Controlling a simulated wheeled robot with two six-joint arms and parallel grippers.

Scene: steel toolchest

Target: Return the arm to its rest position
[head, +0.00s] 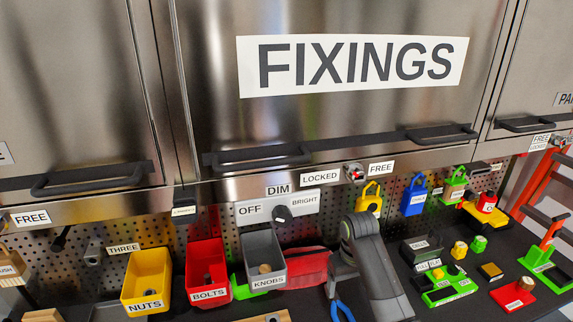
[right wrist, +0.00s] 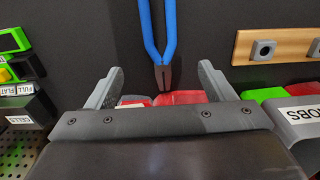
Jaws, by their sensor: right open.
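My right arm (head: 378,275) rises from the bottom of the head view, grey, in front of the bench. My right gripper (right wrist: 160,84) is open in the right wrist view, with its two grey fingers spread apart. Nothing is held between them. Blue-handled pliers (right wrist: 158,38) lie on the dark surface, their dark jaws showing between the fingers in the picture. The blue handles also show beside my arm in the head view (head: 344,311). In the head view my arm hides much of its own gripper. My left gripper is not in view.
A yellow NUTS bin (head: 147,280), red BOLTS bin (head: 207,272) and grey KNOBS bin (head: 262,262) stand left of my arm. Padlocks, including a blue one (head: 414,196), hang behind. Several small coloured parts stand right. The steel FIXINGS door (head: 340,120) is shut above.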

